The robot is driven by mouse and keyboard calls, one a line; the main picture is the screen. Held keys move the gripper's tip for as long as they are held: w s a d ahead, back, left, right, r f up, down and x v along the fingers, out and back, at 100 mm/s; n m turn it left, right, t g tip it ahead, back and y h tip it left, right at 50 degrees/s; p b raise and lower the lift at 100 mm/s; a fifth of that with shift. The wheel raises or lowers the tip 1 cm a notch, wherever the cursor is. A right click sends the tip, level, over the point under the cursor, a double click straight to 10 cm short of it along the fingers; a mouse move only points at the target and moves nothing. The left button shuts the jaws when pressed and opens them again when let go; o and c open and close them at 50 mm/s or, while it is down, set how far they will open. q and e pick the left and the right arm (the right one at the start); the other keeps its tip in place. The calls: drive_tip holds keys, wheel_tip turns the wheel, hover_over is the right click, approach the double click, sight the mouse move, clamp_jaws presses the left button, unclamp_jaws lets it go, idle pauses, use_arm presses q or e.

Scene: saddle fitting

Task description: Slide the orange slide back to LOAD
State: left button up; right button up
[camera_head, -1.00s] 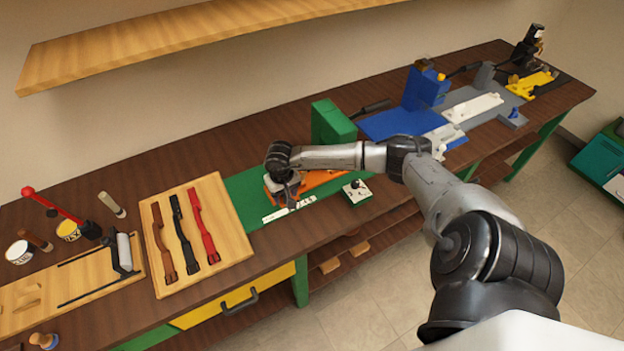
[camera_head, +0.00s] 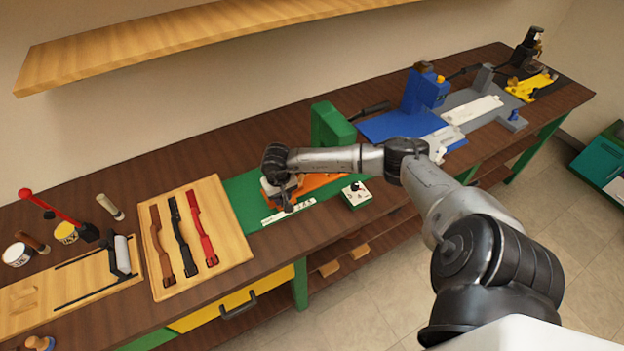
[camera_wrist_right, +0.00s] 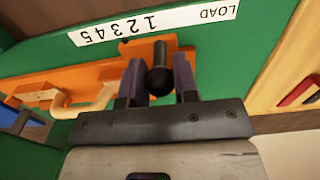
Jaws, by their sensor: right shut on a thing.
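The orange slide (camera_wrist_right: 85,80) lies on the green base (camera_wrist_right: 215,65) in the right wrist view. It also shows in the head view (camera_head: 318,184), partly hidden by my right arm. A dark round-ended knob (camera_wrist_right: 160,75) stands up from the slide's end. My right gripper (camera_wrist_right: 158,82) has one finger on each side of the knob and is shut on it. A white scale strip (camera_wrist_right: 150,24) runs alongside with LOAD and the numbers 1 to 5. The knob is beside the number 1, with LOAD to its right in the wrist view. My left gripper is not in view.
A wooden board with several straps (camera_head: 235,247) lies left of the green base. Blue fixtures (camera_head: 400,125) are farther right.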

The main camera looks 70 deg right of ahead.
drive_tip(key=shift+w+a, duration=0.35)
drive_tip(key=shift+a, duration=0.05)
